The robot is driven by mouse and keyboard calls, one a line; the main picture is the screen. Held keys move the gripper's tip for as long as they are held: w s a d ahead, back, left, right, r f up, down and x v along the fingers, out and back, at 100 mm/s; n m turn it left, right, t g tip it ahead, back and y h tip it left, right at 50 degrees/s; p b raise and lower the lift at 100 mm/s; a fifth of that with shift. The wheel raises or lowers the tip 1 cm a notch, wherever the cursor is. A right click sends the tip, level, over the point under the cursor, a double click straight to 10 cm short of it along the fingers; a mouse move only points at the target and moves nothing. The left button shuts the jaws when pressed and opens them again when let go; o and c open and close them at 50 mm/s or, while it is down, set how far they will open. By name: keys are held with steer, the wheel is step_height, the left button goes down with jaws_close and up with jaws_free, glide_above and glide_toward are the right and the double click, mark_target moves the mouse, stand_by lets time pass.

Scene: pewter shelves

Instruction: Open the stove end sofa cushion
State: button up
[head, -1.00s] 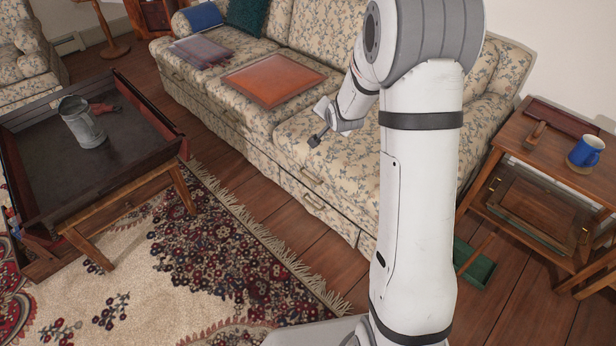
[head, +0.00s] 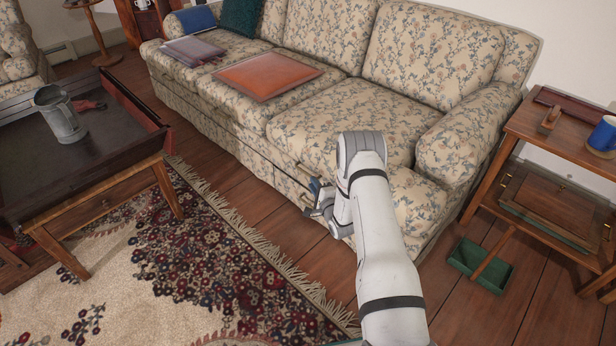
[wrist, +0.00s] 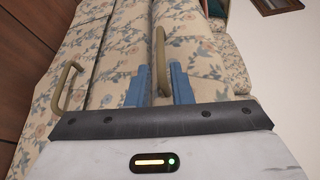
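The floral sofa's right-hand seat cushion (head: 345,115) lies flat beside the sofa's right arm. My gripper (head: 318,200) is low at the front of this seat, side-on to the sofa's face. In the wrist view my gripper (wrist: 160,88) has its two blue fingers apart, one on each side of a tan bar handle (wrist: 161,50) on a floral panel. A gap shows between the fingers and the handle. I cannot tell how deep the handle sits between them. A second tan handle (wrist: 65,88) is on the neighbouring floral panel, to the left. No stove is visible.
A dark tray-topped table (head: 95,135) with a grey metal jug (head: 60,113) stands left. Wooden floor and a fringed rug lie in front.

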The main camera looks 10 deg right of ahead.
mark_target(306, 173)
steer(key=b+x, duration=0.2)
steer(key=x, duration=0.5)
steer(key=shift+w+b, duration=0.35)
jaws_close()
